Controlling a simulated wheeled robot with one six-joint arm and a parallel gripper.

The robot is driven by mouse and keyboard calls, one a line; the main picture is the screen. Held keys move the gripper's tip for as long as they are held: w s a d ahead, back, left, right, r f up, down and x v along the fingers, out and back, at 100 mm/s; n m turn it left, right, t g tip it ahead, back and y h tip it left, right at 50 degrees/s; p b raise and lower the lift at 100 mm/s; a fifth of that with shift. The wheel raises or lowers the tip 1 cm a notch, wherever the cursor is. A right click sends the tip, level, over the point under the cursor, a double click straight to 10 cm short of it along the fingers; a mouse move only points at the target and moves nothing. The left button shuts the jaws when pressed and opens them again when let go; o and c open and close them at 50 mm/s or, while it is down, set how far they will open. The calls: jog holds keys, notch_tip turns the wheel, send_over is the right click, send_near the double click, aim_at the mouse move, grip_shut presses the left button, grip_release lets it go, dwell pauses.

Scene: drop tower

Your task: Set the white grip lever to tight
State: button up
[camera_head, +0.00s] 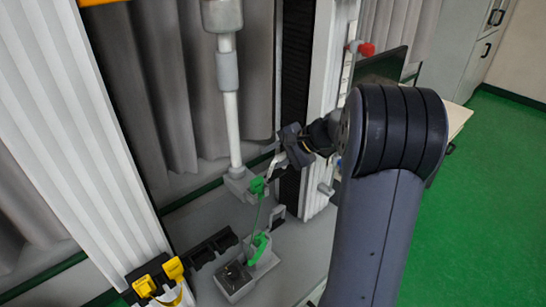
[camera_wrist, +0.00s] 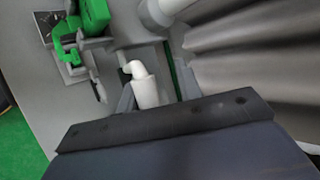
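The white grip lever (camera_wrist: 146,92) shows in the wrist view as a short white handle with a bent end. It lies between the two grey fingers of my gripper (camera_wrist: 156,90), nearer the left finger, with a gap on the right. The fingers stand apart; I cannot tell whether the left one touches the lever. In the head view my gripper (camera_head: 276,168) is beside the green upper grip (camera_head: 257,186), under the white vertical rod. The lever cannot be made out clearly there, and its tight or loose setting cannot be read.
A green lower clamp (camera_head: 261,247) stands on the grey base plate (camera_head: 205,215). The white rod (camera_head: 231,125) hangs from above. A ribbed white column (camera_head: 75,130) stands left, with yellow handles (camera_head: 173,268) near its foot. A red knob (camera_head: 366,49) is behind my arm.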

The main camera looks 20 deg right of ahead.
jog(key=b+v, duration=0.1)
jog(key=v, duration=1)
jog(key=shift+f, duration=0.1)
jog(key=shift+a, duration=0.1)
jog(key=p+x, duration=0.1)
jog(key=x, duration=0.8)
jog(key=shift+w+a+f, duration=0.2)
